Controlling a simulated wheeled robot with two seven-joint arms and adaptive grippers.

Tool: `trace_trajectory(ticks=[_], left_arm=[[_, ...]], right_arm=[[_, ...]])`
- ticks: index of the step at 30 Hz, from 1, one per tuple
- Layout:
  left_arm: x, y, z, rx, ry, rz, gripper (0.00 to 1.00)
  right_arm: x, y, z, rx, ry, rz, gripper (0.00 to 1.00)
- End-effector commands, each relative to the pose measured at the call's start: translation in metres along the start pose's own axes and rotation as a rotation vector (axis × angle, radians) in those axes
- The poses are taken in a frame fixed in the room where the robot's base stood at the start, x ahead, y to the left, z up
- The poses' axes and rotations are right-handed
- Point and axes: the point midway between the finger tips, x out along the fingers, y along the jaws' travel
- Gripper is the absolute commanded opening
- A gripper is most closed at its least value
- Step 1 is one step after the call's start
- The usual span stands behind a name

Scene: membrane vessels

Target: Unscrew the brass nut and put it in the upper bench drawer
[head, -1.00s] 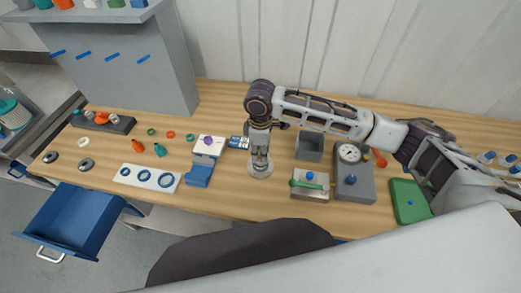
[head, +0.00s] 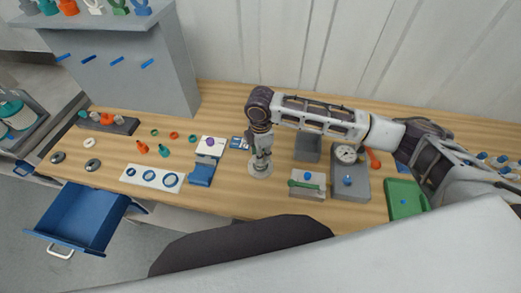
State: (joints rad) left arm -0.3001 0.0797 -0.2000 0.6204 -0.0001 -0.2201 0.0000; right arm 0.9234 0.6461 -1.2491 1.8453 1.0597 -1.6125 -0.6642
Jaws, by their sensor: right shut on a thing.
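My right gripper (head: 261,160) reaches down from above onto a round grey metal fitting (head: 261,173) standing on the bench. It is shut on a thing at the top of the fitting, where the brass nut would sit. The fingers hide most of it, and I cannot make out a brass colour. A blue bench drawer (head: 62,236) hangs pulled out at the bench's left front, and its visible inside looks empty. My left gripper is not in view.
Left of the fitting stand a blue and white stand (head: 202,174) and a white plate with blue rings (head: 131,179). Right of it are a grey box (head: 307,148), a block with a green handle (head: 307,192), a gauge unit (head: 352,187) and a green tray (head: 404,211).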

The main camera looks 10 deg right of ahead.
Motion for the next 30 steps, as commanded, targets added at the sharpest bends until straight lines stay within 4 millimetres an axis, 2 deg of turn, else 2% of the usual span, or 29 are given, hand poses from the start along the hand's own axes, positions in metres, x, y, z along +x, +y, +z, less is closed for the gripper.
trace_trajectory(ticks=[18, 30], left_arm=[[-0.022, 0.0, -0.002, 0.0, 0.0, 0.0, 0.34], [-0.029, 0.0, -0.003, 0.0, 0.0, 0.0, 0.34]], right_arm=[[-0.002, 0.0, 0.0, -0.345, -0.001, -0.001, 0.03], [-0.002, 0.0, 0.0, -0.563, 0.0, 0.0, 0.03]])
